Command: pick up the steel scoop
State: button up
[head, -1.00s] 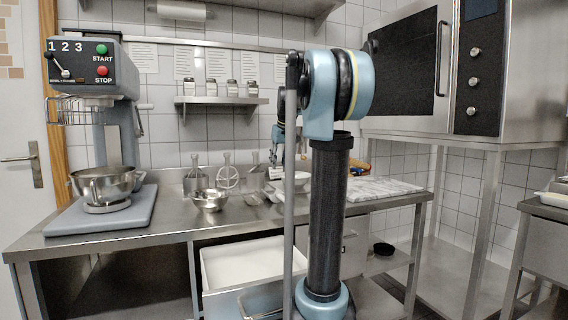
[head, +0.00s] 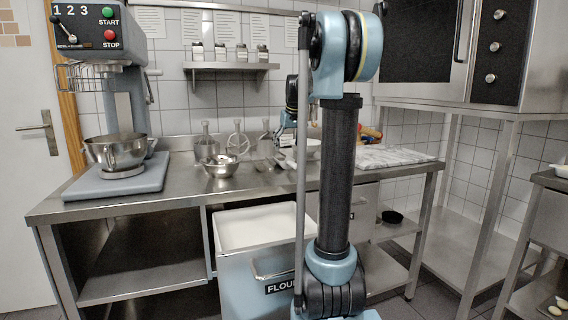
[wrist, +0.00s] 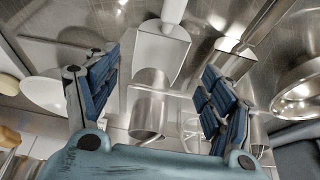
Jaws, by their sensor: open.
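In the wrist view two scoops lie side by side on the steel worktop. The one at the right, the steel scoop (wrist: 232,58), looks metallic, with its handle slanting to the upper right; its lower part is close to or behind the right finger. A paler, whitish scoop (wrist: 158,52) lies at the top middle, handle pointing up. My gripper (wrist: 157,85) is open and empty, its blue fingers spread. In the head view my gripper (head: 288,140) is above the worktop, partly hidden by my own arm. The scoops look small there.
A steel canister (wrist: 150,100) shows between the fingers. A white bowl (wrist: 40,92) is at left and a steel bowl (wrist: 302,90) at right. A mixer (head: 115,155), a marble board (head: 390,157) and a flour bin (head: 240,260) stand around the worktop (head: 190,187).

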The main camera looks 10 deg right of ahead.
jog(key=x, duration=0.9)
jog(key=shift+f, duration=0.1)
jog(key=c, duration=0.8)
